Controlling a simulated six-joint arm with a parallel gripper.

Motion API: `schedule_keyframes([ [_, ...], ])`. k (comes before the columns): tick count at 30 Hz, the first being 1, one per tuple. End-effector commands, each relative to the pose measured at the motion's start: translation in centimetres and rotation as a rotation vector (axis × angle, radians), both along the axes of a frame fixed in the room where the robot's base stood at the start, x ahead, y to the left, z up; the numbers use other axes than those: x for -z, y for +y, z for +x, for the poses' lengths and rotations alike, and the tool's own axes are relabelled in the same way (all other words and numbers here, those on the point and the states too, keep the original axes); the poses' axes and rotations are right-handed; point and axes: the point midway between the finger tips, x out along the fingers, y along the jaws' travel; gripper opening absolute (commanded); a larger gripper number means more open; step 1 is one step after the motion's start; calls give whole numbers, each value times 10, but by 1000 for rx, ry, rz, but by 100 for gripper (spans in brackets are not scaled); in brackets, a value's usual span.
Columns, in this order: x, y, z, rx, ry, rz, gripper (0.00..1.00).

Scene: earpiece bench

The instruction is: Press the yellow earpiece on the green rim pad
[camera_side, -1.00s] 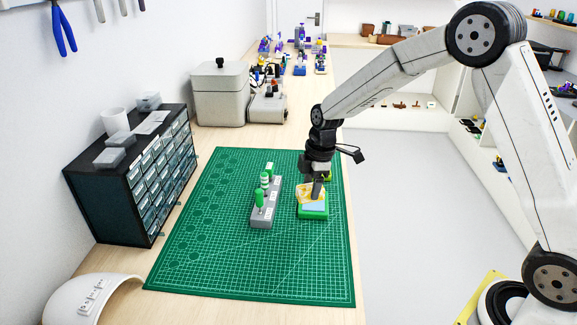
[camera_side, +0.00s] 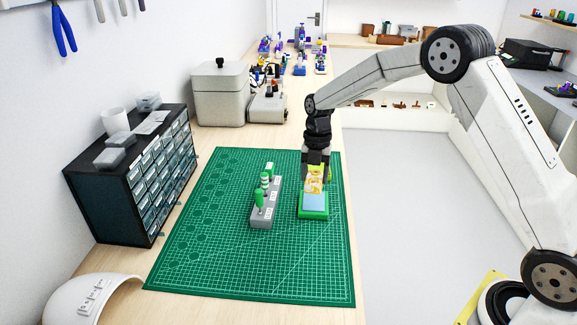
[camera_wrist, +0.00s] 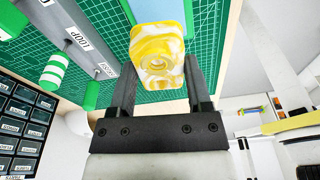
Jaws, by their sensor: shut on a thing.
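The yellow earpiece (camera_side: 315,182) is a marbled yellow and white block; in the wrist view (camera_wrist: 158,52) it shows a round recess in its face. My gripper (camera_side: 316,168) is shut on it, with one dark finger on each side in the wrist view (camera_wrist: 158,78). The green rim pad (camera_side: 312,214) lies on the mat, with a light blue middle (camera_side: 313,201). The earpiece stands fairly upright at the far part of the pad in the side view and hides that part. I cannot tell whether it touches the pad.
A grey rack (camera_side: 266,213) with several green pegs stands close left of the pad. The green cutting mat (camera_side: 250,270) is clear in front. A dark drawer cabinet (camera_side: 130,180) stands at the left. Grey boxes (camera_side: 219,95) stand behind the mat.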

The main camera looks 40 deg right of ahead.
Motion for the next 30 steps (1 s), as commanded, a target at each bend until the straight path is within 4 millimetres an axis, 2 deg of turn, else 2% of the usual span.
schedule_keyframes([
  [9, 0, -5, 3, -125, 0, 0, 0],
  [22, 1, -5, 3, -126, 1, 2, 0],
  [30, 10, -5, 3, -127, 3, 2, 0],
])
